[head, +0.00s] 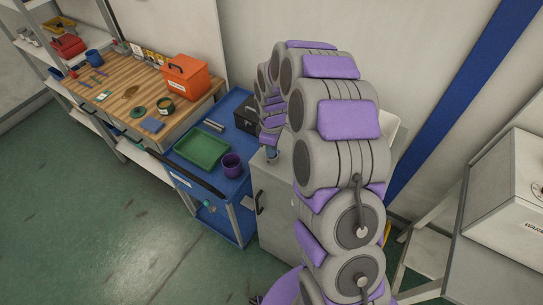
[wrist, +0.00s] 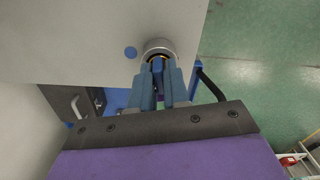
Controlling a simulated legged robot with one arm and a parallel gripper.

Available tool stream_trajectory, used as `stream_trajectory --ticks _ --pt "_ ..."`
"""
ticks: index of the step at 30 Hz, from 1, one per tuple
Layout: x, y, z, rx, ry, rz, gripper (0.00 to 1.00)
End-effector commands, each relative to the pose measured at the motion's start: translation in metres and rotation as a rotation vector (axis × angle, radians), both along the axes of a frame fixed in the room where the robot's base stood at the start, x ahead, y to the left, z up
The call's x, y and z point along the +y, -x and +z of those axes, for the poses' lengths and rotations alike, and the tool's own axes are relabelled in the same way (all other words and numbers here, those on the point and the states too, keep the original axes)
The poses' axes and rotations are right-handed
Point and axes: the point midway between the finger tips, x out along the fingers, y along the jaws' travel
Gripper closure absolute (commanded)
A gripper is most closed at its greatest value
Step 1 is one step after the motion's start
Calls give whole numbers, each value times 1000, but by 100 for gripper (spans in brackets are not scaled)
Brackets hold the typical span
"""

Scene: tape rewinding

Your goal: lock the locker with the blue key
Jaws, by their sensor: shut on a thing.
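In the wrist view my gripper (wrist: 158,82) is shut on the blue key (wrist: 157,66), of which only a small part shows between the fingers. The key points at a round metal lock (wrist: 159,48) on a light grey panel (wrist: 80,35). The key's front end meets the lock's ring, with a yellowish part inside; I cannot tell how deep it sits. A blue round mark (wrist: 130,52) is left of the lock. In the head view the grey locker (head: 272,205) stands partly behind my arm, with a dark handle on its front.
A wooden workbench (head: 125,85) with an orange box (head: 187,78) is farther left. Open green floor lies in front.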

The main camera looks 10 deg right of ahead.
Motion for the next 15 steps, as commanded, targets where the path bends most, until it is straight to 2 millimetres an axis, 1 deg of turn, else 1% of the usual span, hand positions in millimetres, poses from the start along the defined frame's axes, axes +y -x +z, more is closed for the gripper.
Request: stream_trajectory --ticks 5,15 --pt "0 1 0 1 -1 67 100" --pt "0 1 1 1 -1 68 100"
